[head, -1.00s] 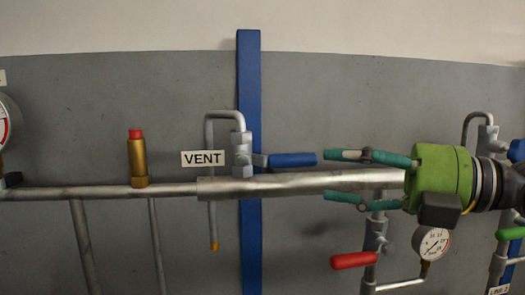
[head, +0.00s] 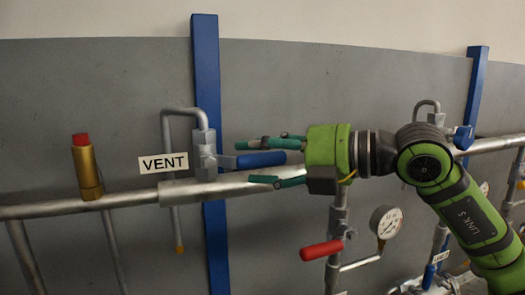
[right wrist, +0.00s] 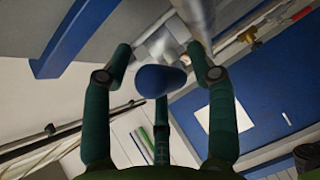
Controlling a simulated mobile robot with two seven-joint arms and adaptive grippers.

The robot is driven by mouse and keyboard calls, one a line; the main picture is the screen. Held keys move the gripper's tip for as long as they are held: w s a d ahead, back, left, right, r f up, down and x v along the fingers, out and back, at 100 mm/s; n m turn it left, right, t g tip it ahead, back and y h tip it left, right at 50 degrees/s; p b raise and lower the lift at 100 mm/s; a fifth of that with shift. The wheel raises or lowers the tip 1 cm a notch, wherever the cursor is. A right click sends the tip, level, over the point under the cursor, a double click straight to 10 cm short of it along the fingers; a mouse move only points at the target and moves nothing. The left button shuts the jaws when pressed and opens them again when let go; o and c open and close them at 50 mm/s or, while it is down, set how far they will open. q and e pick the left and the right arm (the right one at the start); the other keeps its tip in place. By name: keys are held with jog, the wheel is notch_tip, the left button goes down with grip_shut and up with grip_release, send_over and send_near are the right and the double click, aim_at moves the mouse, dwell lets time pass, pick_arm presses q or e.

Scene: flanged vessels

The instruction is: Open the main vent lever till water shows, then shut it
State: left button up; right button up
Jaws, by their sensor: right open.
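The blue vent lever (head: 262,159) sticks out level to the right from the vent valve (head: 205,150), beside the VENT label (head: 164,164). My right gripper (head: 246,163) is open, with fingers above and below the lever in the head view. In the right wrist view the lever's rounded blue end (right wrist: 160,81) lies between the spread fingers, which do not visibly close on it. The thin vent pipe (head: 169,190) bends over and hangs down to a yellowish tip (head: 179,249); I see no water there. My left gripper is not in view.
The main pipe (head: 127,199) runs just below the lever, close to the lower finger. A brass fitting with a red cap (head: 85,168) stands at left. A red lever (head: 321,250) and a gauge (head: 386,222) are below my right arm. A blue post (head: 207,80) stands behind the valve.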

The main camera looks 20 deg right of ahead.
jog(key=shift+s+d, duration=0.1)
jog(key=shift+d, duration=0.05)
grip_shut()
